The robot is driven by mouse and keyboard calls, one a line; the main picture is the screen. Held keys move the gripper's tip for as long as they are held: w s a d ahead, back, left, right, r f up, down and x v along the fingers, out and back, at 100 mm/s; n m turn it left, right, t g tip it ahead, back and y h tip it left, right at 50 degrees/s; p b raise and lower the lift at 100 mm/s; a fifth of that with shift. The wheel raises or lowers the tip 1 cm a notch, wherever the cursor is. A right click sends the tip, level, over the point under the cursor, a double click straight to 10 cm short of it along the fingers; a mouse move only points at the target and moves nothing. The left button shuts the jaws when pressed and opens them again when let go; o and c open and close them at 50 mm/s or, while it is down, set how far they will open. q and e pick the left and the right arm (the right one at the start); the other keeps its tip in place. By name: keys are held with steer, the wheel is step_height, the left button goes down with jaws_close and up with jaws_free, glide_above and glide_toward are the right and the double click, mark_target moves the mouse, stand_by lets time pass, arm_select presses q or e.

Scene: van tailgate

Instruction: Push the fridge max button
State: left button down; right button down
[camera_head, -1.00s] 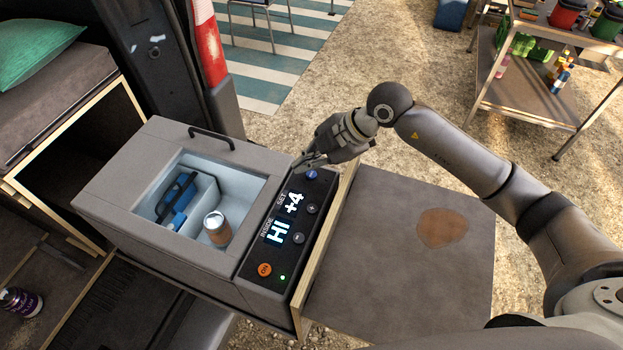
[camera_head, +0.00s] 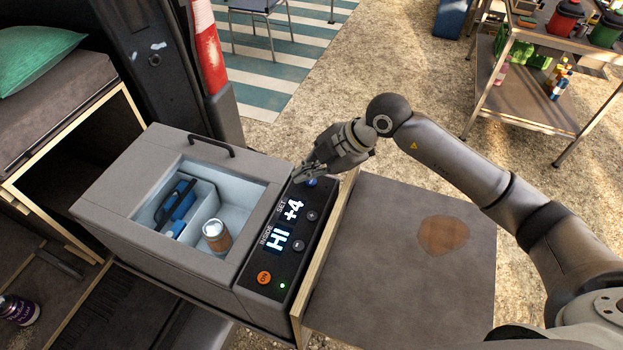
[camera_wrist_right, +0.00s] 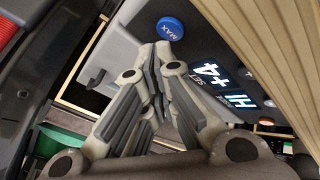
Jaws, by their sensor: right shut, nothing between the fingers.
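The grey fridge box (camera_head: 115,180) stands at the left centre with its dark control panel (camera_head: 270,262) along its right side. The display reads HI and +4. The blue round MAX button (camera_wrist_right: 170,28) shows in the right wrist view just beyond my fingertips; in the head view a bit of the blue button (camera_head: 311,182) shows beside the fingers at the panel's far end. My right gripper (camera_head: 299,175) is shut and empty, fingertips close to the button; I cannot tell whether they touch it. It also shows in the right wrist view (camera_wrist_right: 158,52). My left gripper is not seen.
A can (camera_head: 216,237) and a blue item (camera_head: 178,208) are inside the fridge. An orange ON button (camera_head: 264,278) and grey plus and minus buttons sit on the panel. A wooden edge (camera_head: 322,262) and a brown tabletop (camera_head: 400,270) lie right of it.

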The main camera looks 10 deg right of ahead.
stand_by(0.5)
steer(key=shift+f, duration=0.45)
steer(key=shift+f, duration=0.1)
steer(key=shift+s+f+b, duration=0.35)
steer(key=shift+f+b, duration=0.1)
steer(key=shift+f, duration=0.25)
stand_by(0.6)
steer(key=shift+r, duration=0.1)
steer(key=shift+w+r+p, duration=0.1)
steer(key=shift+r+p, duration=0.2)
steer(key=shift+p, duration=0.3)
step_height(320, 180, up, 7)
steer(key=p, duration=0.5)
steer(key=shift+w+f, duration=0.15)
